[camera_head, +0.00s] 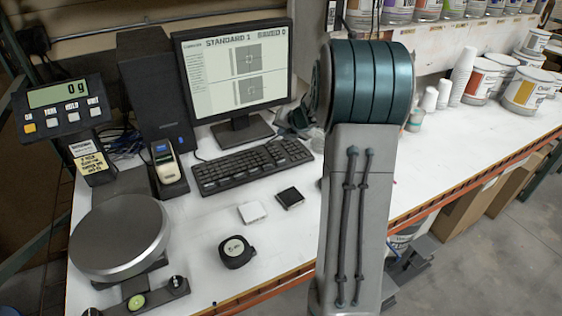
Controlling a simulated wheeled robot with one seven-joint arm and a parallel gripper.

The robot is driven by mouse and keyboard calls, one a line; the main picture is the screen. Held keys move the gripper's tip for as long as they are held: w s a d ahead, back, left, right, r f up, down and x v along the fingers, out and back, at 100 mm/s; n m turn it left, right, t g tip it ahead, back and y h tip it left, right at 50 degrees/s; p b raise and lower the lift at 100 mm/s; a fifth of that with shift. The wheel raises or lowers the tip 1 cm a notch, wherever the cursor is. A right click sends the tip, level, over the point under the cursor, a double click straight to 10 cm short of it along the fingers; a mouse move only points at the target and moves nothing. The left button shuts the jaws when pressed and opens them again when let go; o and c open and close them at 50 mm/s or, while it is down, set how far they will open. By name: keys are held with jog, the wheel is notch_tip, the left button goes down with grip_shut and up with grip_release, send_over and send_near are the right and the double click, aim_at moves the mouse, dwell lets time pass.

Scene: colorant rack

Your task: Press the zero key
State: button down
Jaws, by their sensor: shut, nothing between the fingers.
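A scale display head (62,106) stands at the left on a short post, and its screen (57,94) reads "0 g". Below the screen is a row of several keys. The leftmost key (30,127) is yellow-orange and the others are pale. The key labels are too small to read, so I cannot tell which is the zero key. The round metal scale pan (120,236) is empty, in front of the display. My arm rises in the foreground right of centre, well away from the keys. My gripper is not visible.
A monitor (236,70), black tower (153,85), keyboard (250,166) and handheld device (167,165) stand behind and right of the pan. A tape measure (236,251) and two small blocks lie in front. Paint cans (483,80) and cups stand at the right. White table (190,215) shows between them.

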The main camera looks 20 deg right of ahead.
jog(key=shift+f+b, duration=4.2)
jog(key=shift+f, duration=0.15)
jog(key=shift+a+f, duration=0.1)
jog(key=shift+f, duration=0.3)
jog(key=shift+f+b, duration=0.4)
jog(key=shift+b, duration=0.1)
jog(key=shift+r, duration=0.15)
jog(key=shift+r+p, duration=0.7)
jog(key=shift+p, duration=0.25)
notch_tip(320, 180, up, 5)
jog(key=p, duration=0.5)
